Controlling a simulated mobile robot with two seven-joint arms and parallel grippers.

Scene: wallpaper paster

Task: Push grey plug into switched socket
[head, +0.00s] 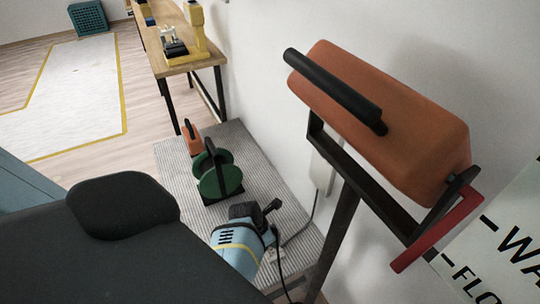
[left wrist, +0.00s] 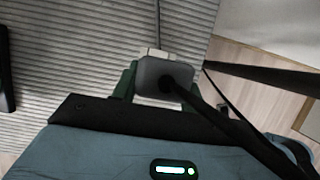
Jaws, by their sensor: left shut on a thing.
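In the left wrist view my left gripper (left wrist: 158,92) has dark green fingers shut on both sides of a grey plug (left wrist: 152,72). A black cable runs from the plug toward the lower right. A small white block (left wrist: 160,52), which looks like the socket, shows just beyond the plug, with a thin cord leading away from it. The plug covers most of this block. I cannot tell whether the plug touches it or is inside it.
An orange box (head: 385,125) on a black stand is close at the right. A wooden bench (head: 175,62) lines the wall.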

